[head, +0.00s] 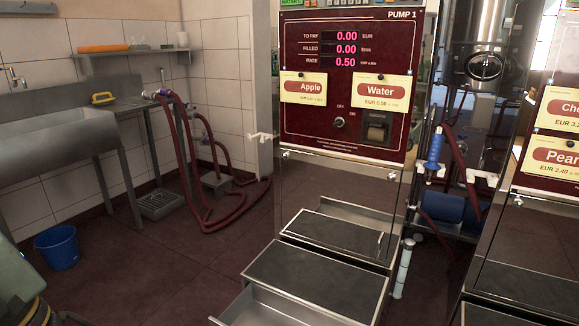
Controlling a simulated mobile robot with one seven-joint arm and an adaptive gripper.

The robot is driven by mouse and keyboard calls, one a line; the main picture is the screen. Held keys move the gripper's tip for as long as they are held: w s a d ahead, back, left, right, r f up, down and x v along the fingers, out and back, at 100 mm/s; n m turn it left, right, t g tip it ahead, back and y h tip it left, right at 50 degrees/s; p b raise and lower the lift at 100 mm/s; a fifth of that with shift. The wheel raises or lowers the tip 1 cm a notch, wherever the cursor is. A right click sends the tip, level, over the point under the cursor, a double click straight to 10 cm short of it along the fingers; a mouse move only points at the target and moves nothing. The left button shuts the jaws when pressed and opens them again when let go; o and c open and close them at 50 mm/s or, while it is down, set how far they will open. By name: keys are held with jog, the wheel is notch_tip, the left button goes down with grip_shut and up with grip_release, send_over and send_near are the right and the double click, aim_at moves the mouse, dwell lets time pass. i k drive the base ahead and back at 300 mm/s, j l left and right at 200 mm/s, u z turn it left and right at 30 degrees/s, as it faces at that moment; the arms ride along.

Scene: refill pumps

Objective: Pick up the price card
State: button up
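Several cream price cards with red labels show in the head view. The "Apple" card (303,89) and the "Water" card (381,92) hang side by side on the dark red panel of Pump 1 (340,143), each with a dark dot at its top edge. On the unit at the right edge, a card starting "Che" (558,109) sits above a "Pear" card (556,157); both are cut off by the frame. Which card is meant cannot be told. My gripper is not in view.
Below the panel, a steel drawer (240,305) stands open at floor level. A sink (50,127), a blue bucket (57,247) and red hoses (187,165) are at the left. The floor (175,270) between bucket and pump is clear.

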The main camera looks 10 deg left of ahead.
aim_at(309, 88)
jog(key=i+j+u, duration=0.1)
jog(key=i+u, duration=0.35)
jog(key=i, duration=1.05)
